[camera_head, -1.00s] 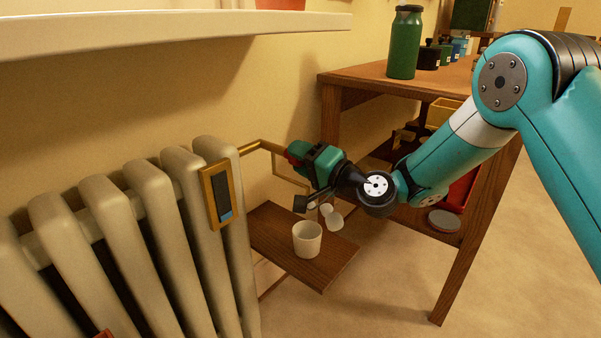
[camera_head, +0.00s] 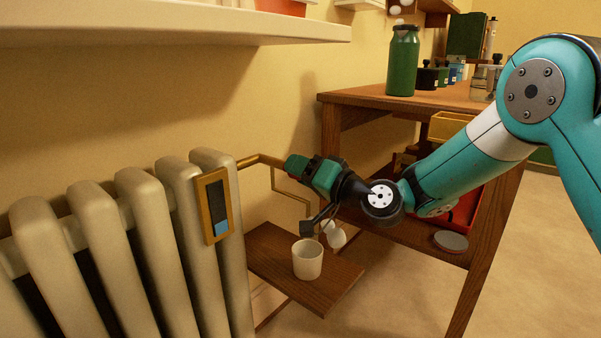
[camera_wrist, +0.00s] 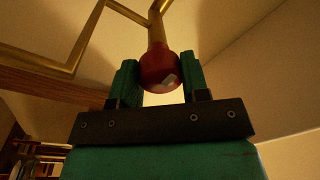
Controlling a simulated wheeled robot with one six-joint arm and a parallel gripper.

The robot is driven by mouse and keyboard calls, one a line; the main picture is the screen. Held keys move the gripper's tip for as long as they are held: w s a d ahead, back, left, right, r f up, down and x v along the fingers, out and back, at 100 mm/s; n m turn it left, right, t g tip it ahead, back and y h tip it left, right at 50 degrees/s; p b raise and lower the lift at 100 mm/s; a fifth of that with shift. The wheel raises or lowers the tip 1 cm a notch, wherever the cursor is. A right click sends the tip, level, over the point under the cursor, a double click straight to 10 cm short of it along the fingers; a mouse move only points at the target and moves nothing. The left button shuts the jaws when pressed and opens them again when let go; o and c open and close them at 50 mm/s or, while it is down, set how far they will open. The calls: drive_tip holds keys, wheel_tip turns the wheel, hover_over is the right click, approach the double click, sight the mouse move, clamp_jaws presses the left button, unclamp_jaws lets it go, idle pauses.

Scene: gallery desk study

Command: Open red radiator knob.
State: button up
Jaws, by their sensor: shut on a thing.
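In the head view my gripper (camera_head: 296,166) meets the end of the brass pipe (camera_head: 262,160), and the knob is almost wholly hidden by the fingers. The cream radiator (camera_head: 135,235) stands at the left. A brass-framed gauge (camera_head: 205,181) on its front shows a dark strip with a blue part at the bottom.
A low wooden shelf (camera_head: 268,246) holds a white cup (camera_head: 307,270) beneath my gripper, and another small white item (camera_head: 336,237) is beside it. A wooden desk (camera_head: 360,99) with a green bottle (camera_head: 403,62) stands behind. A white ledge (camera_head: 180,28) overhangs the radiator.

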drive_tip(key=o, duration=0.9)
drive_tip(key=b+v, duration=0.7)
drive_tip(key=v, duration=1)
drive_tip(key=shift+s+d, duration=0.1)
drive_tip(key=shift+d, duration=0.05)
